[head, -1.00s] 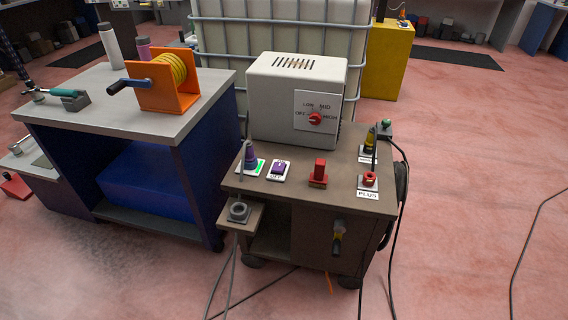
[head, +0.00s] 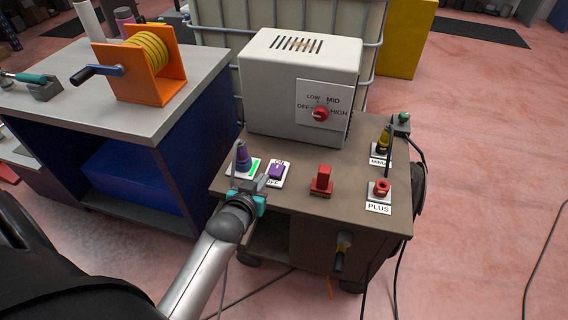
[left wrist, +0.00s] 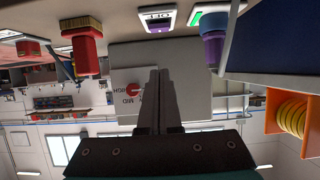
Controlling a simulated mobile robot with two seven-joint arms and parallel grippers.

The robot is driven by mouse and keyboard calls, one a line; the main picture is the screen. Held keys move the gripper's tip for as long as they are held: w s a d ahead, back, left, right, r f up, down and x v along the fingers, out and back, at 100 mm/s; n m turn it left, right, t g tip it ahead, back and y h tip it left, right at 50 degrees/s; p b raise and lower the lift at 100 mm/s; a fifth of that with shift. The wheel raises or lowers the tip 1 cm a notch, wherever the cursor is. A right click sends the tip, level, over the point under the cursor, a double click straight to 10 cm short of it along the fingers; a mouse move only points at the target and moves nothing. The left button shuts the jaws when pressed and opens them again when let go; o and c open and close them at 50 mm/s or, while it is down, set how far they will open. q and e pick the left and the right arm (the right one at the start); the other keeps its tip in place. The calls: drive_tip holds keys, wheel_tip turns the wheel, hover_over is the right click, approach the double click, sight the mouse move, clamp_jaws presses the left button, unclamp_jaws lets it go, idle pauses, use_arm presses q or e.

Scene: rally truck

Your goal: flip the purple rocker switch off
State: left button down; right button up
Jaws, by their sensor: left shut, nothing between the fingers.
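The purple rocker switch (head: 276,170) sits on a white plate lettered ON and OFF, on the brown cart's top near its front edge. In the left wrist view, which is upside down, the switch (left wrist: 159,27) shows near the top centre. My left gripper (head: 263,182) is just in front and to the left of the switch in the head view, covering part of its plate. Its fingers (left wrist: 157,85) are shut and empty, pointing towards the switch. I cannot tell whether they touch it. My right gripper is out of view.
Behind is a white box (head: 300,90) with a red dial (head: 320,114). PLUS and MINUS terminals are at the cart's right edge.

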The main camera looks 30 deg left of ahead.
use_arm(q)
drive_tip(key=shift+w+a+r, duration=0.1)
drive_tip(key=shift+w+r, duration=0.15)
drive_tip(key=shift+r, duration=0.25)
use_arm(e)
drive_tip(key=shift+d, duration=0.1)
use_arm(q)
drive_tip(key=b, duration=0.4)
hover_over(273, 181)
drive_tip(key=f, duration=0.1)
drive_tip(key=s+f, duration=0.1)
drive_tip(key=f, duration=0.1)
drive_tip(key=shift+f, duration=0.2)
drive_tip(key=shift+b+x, duration=0.45)
drive_tip(key=shift+x, duration=0.55)
drive_tip(key=shift+s+f+b, duration=0.25)
drive_tip(key=shift+f+b, duration=0.4)
drive_tip(key=shift+f, duration=0.6)
drive_tip(key=shift+s+f+b, duration=0.1)
drive_tip(key=shift+f+b, duration=0.25)
drive_tip(key=shift+f, duration=0.25)
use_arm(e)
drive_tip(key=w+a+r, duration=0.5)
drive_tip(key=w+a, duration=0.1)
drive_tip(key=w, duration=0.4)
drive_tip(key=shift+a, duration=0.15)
